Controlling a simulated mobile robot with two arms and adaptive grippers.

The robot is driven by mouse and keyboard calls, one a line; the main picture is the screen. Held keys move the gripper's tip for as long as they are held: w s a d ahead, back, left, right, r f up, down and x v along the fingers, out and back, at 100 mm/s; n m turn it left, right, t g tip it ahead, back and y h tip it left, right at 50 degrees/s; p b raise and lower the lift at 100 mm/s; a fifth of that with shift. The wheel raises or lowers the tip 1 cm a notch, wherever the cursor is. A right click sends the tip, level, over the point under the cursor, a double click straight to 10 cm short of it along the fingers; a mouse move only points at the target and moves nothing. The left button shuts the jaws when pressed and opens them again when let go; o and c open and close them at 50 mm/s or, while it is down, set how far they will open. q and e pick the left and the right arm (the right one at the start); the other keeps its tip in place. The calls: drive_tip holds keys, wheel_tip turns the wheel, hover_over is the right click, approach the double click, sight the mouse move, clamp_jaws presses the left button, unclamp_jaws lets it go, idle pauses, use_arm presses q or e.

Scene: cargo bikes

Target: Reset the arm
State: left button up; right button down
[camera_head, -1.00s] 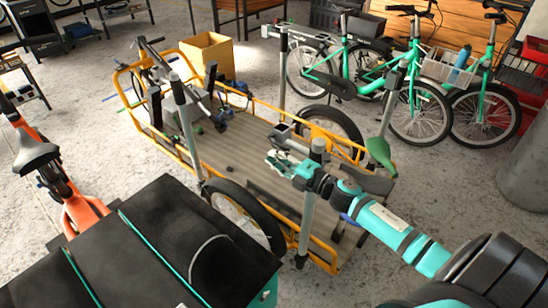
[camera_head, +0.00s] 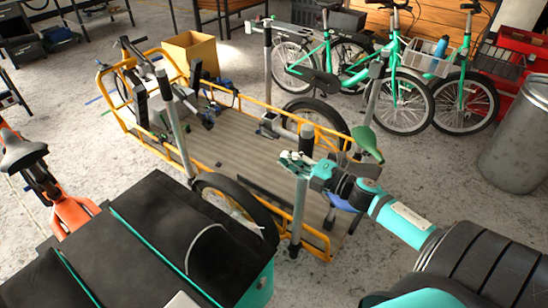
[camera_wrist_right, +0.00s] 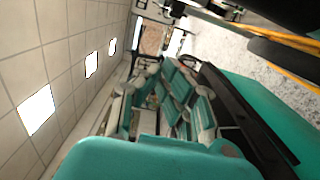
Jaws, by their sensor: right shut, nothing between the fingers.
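My right gripper (camera_head: 287,161) reaches in from the lower right of the head view on its teal and black arm. It appears over the near right part of the cargo bike, close to an upright grey post (camera_head: 301,195). I cannot tell whether it touches the post. Its jaws look shut and empty. In the right wrist view the teal and grey finger links (camera_wrist_right: 165,100) fill the middle, with nothing visible between them. My left gripper is not in view.
A yellow-framed cargo bike with a slatted bed (camera_head: 235,150) stands in front. A green saddle (camera_head: 367,142) is near my right arm. Green bikes (camera_head: 410,100) stand behind, a metal bin (camera_head: 515,150) at right, a cardboard box (camera_head: 190,52) farther back. An orange bike (camera_head: 65,205) is at left.

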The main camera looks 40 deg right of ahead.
drive_tip(key=shift+s+d, duration=0.5)
drive_tip(key=shift+d, duration=0.05)
drive_tip(key=shift+a, duration=0.1)
drive_tip(key=s+d+f+m+g+h, duration=0.1)
drive_tip(key=d+f+m+h, duration=0.15)
drive_tip(key=f, duration=0.35)
drive_tip(key=s+d+f+m+g+h, duration=0.1)
drive_tip(key=s+f+m, duration=0.15)
drive_tip(key=f, duration=0.45)
drive_tip(key=d+f+m+h, duration=0.2)
drive_tip(key=f+m, duration=0.1)
drive_tip(key=f, duration=0.3)
drive_tip(key=s+a+f+m+g+h, duration=0.1)
drive_tip(key=s+f+m+g, duration=0.15)
drive_tip(key=s+f, duration=0.4)
drive_tip(key=s+a+f+m+g+h, duration=0.1)
drive_tip(key=s+f+m+g, duration=0.15)
drive_tip(key=f, duration=0.75)
drive_tip(key=s+a+f+m+g, duration=0.2)
drive_tip(key=s+a+f, duration=0.4)
drive_tip(key=s, duration=0.3)
drive_tip(key=s+a+f+m+g+y, duration=0.1)
drive_tip(key=s+a+f+g, duration=0.3)
drive_tip(key=s, duration=0.6)
drive_tip(key=s+a+f+m+g, duration=0.3)
drive_tip(key=s+a+f, duration=0.6)
drive_tip(key=s+f, duration=0.1)
drive_tip(key=shift+s+y, duration=0.2)
drive_tip(key=shift+y, duration=0.15)
